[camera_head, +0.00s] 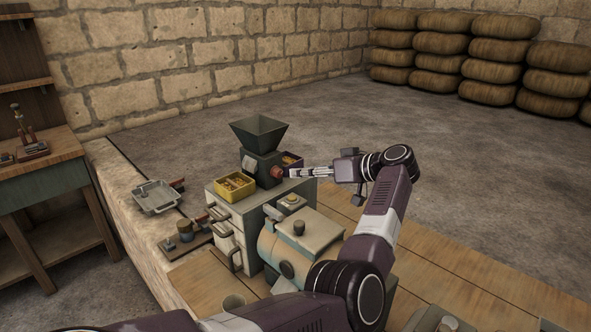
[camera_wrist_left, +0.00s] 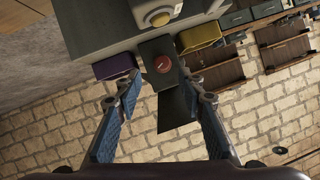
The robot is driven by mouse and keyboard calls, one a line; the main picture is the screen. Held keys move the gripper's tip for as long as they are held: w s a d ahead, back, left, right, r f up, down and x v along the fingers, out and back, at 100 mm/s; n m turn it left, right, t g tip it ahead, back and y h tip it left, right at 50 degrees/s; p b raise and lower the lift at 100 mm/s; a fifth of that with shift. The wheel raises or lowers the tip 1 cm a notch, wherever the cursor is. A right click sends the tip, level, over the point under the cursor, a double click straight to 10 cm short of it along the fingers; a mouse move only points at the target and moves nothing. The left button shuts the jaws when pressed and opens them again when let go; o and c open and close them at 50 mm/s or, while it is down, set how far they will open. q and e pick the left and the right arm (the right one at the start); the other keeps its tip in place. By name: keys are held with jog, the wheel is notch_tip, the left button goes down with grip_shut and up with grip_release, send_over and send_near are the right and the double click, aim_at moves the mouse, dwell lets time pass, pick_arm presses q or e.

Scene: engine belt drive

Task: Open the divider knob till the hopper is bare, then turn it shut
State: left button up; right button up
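The dark green hopper (camera_head: 258,135) stands on a dark divider block on a light cabinet. I cannot make out any contents inside it. The red round divider knob (camera_head: 277,173) is on the block's side, and it also shows in the left wrist view (camera_wrist_left: 163,64). A yellow bin (camera_head: 234,190) with yellowish pieces sits to the left of the block, and a purple bin (camera_head: 293,165) with some pieces sits behind to the right. My left gripper (camera_head: 292,172) points at the knob. In the left wrist view its fingers are apart, with the knob ahead between them. My right gripper is not in view.
The light cabinet (camera_head: 232,225) has drawers with handles. A cream and tan machine (camera_head: 300,240) stands in front of it, below my left arm. A metal tray (camera_head: 155,197) lies on the stone ledge at left. The floor behind the cabinet is clear up to the stacked sacks (camera_head: 435,50).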

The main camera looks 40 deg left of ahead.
aim_at(281, 173)
pick_arm(q)
jog(key=a, duration=0.1)
jog(key=s+a, duration=0.1)
jog(key=a+p, duration=0.1)
jog(key=a, duration=0.1)
jog(key=shift+s+a+f, duration=0.1)
jog(key=shift+s+f, duration=0.05)
jog(key=shift+f, duration=0.25)
jog(key=shift+x, duration=1.2)
jog(key=shift+w+a+f, duration=0.2)
jog(key=shift+w+f, duration=0.2)
jog(key=shift+w, duration=0.05)
jog(key=shift+a, duration=0.15)
jog(key=shift+s, duration=0.15)
grip_shut()
jog(key=shift+p, duration=0.3)
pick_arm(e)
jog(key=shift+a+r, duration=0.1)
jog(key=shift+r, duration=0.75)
